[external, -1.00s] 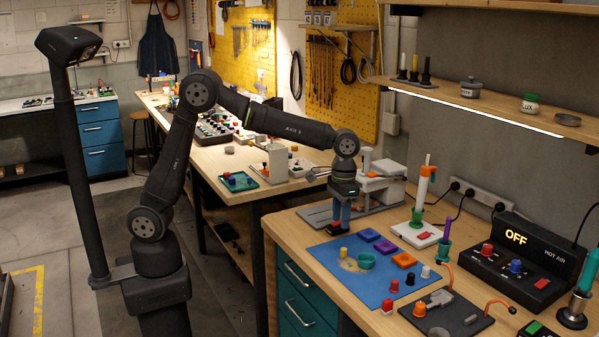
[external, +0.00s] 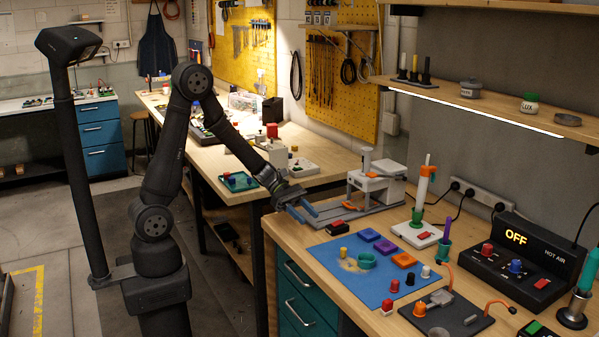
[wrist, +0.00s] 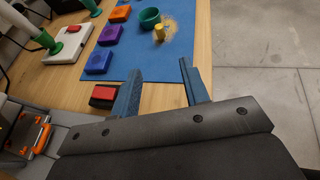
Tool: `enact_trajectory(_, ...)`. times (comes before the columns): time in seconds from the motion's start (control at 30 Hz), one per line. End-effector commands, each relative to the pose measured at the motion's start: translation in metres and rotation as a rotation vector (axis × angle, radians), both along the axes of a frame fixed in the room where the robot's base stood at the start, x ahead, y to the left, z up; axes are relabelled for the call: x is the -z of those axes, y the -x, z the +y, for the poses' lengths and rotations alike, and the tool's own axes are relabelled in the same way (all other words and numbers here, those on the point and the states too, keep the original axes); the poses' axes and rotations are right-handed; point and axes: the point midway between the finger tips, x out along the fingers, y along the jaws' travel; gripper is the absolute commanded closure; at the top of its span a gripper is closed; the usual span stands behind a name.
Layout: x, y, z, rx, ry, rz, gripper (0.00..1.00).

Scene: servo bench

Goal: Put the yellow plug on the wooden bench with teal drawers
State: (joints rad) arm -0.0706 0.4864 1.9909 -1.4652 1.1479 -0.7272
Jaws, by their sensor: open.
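The yellow plug (external: 344,253) stands on the blue mat near its left side, beside a green bowl. It also shows in the wrist view (wrist: 160,34), near the top. The wooden bench with teal drawers (external: 285,226) bears the mat; its bare wood shows in the wrist view (wrist: 165,97). My gripper (external: 305,212) is open and empty over the bench's far left corner, its blue fingers apart and pointing toward the mat. In the wrist view my gripper (wrist: 160,70) has nothing between its fingers, and the plug is well beyond the tips.
A black block with a red top (external: 346,229) lies close to my gripper. The blue mat (external: 345,282) bears a green bowl (external: 367,261), purple and orange square blocks, and small coloured caps. A grey press (external: 376,185) stands behind. The floor beside the bench is clear.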

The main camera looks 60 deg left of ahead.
Motion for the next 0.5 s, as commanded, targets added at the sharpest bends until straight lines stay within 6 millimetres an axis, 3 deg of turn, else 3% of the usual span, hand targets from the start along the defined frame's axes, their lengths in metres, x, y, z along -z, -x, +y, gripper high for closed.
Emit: enact_trajectory(0.5, 0.037, -0.021, -0.086, 0.007, -0.002, 0.001, 0.58)
